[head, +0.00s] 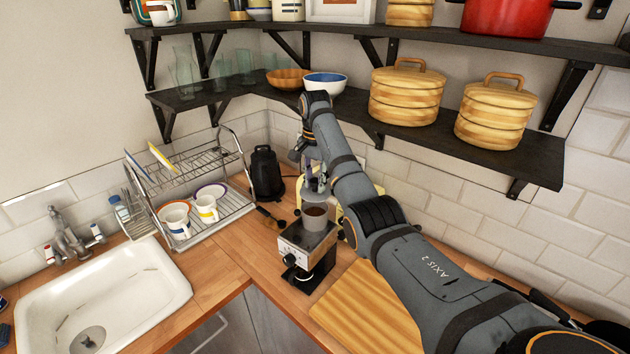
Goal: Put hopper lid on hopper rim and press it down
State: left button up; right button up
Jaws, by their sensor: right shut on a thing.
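The coffee grinder (304,254) stands on the wooden counter in the corner, with its cup-shaped hopper (318,219) upright on top. Brown contents show inside the open hopper rim. My right arm reaches in from the lower right, and its gripper (315,188) points down just above the hopper. It is shut on the small greyish hopper lid (317,197), which is mostly hidden by the fingers. The lid looks close above the rim; whether they touch is too small to tell. My left gripper is out of view.
A black kettle (265,173) and a dish rack (200,195) with mugs stand left of the grinder. A wooden board (365,310) lies in front, right of it. A pale yellow appliance (348,222) is behind, partly hidden. A dark shelf (440,140) hangs above.

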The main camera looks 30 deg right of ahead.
aim_at(315, 192)
jog(key=shift+w+d+f, duration=0.1)
jog(key=shift+w+f, duration=0.05)
jog(key=shift+f, duration=0.15)
jog(key=f, duration=0.1)
jog(key=w+f, duration=0.1)
jog(key=shift+d+f, duration=0.2)
jog(key=shift+f, duration=0.15)
jog(key=shift+s+f, duration=0.1)
jog(key=shift+f, duration=0.2)
jog(key=shift+s+a+f, duration=0.1)
jog(key=shift+f, duration=0.35)
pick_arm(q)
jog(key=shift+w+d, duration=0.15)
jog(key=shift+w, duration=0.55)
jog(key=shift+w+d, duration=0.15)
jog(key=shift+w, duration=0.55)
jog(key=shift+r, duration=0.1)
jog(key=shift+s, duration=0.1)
pick_arm(e)
jog(key=shift+f, duration=0.8)
